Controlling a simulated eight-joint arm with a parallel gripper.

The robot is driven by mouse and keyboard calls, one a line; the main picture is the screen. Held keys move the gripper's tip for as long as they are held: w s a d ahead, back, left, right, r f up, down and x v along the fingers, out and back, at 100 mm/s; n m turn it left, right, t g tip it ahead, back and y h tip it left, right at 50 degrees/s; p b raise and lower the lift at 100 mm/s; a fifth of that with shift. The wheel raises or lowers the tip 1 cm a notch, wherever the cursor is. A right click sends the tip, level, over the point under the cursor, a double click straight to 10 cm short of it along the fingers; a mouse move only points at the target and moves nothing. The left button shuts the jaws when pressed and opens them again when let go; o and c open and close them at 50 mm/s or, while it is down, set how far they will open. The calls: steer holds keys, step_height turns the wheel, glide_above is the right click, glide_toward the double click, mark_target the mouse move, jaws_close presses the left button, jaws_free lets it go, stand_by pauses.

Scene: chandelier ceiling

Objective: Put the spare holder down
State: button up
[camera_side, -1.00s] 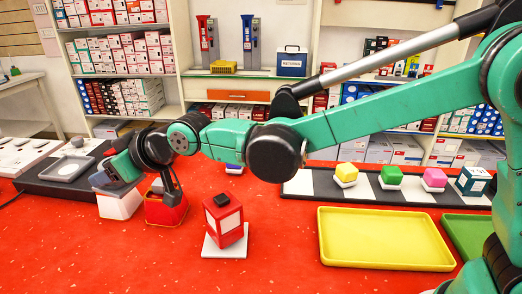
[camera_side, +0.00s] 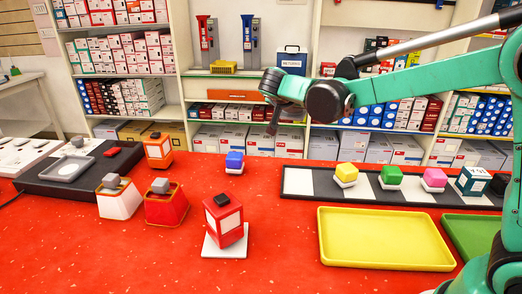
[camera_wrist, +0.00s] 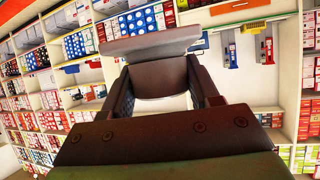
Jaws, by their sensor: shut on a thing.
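My gripper (camera_side: 273,118) is raised over the back of the red table, in front of the shelves. In the wrist view my gripper (camera_wrist: 160,85) is shut on a grey, flat-faced thing (camera_wrist: 150,45) at its far end. Its shape is partly hidden by the dark fingers, and in the side view it is too small to make out. It hangs clear of the table. Which thing is the spare holder is not plain.
A red box (camera_side: 225,218) stands on a white pad at the centre. A blue-topped block (camera_side: 234,162) stands behind it. An orange box (camera_side: 158,151) is at the left. A yellow tray (camera_side: 385,239) and a striped mat (camera_side: 363,190) with blocks lie right. Red table between is clear.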

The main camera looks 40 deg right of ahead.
steer(key=s+d+m+g+h, duration=0.1)
steer(key=s+d+m+g, duration=0.1)
steer(key=d, duration=0.1)
glide_above(300, 181)
step_height(300, 181, down, 15)
steer(key=shift+s+r, duration=0.1)
steer(key=shift+f, duration=2.05)
steer(key=o, duration=1.2)
steer(key=shift+o, duration=0.2)
